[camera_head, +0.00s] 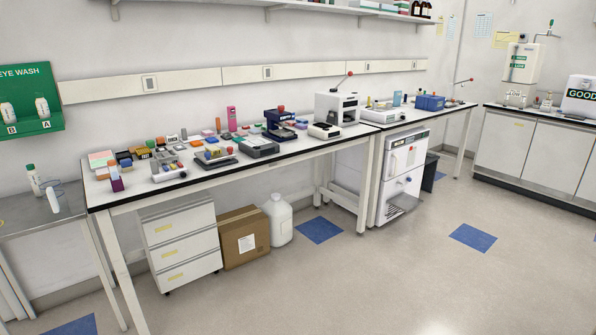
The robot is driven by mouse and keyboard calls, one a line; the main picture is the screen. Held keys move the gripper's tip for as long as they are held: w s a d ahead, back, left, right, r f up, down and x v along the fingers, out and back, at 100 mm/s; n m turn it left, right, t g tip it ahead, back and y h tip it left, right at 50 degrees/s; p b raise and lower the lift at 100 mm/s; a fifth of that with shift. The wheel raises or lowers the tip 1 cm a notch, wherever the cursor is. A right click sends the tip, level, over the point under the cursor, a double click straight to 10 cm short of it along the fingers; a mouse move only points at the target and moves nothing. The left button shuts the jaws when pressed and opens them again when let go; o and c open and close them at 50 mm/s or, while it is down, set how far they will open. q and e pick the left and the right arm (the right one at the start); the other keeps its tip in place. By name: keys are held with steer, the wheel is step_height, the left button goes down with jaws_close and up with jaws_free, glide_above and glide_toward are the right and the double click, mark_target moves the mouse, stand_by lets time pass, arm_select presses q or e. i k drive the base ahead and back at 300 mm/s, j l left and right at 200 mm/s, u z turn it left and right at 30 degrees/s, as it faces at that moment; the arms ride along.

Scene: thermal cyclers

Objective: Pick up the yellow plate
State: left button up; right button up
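No yellow plate can be picked out with certainty from this distance. Small yellow patches show among the crowded items on the long white bench (140,191). Another yellowish piece (213,150) sits on a low dark device left of the bench's middle. Both are too small to tell whether they are plates. Neither of my grippers is in view.
A white drawer unit (182,241), a cardboard box (243,238) and a white jug (278,219) stand under the bench. A grey side table (40,222) is at the left. A white appliance (403,177) stands further right. The floor (370,275) in front is clear.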

mark_target(214, 150)
steer(key=i+u, duration=0.15)
steer(key=i, duration=0.4)
steer(key=i+l+u, duration=0.1)
steer(key=i, duration=0.45)
steer(key=i+l+u, duration=0.15)
steer(key=i, duration=0.4)
steer(key=i+l+u, duration=0.15)
steer(key=i+l, duration=0.15)
steer(key=i, duration=0.2)
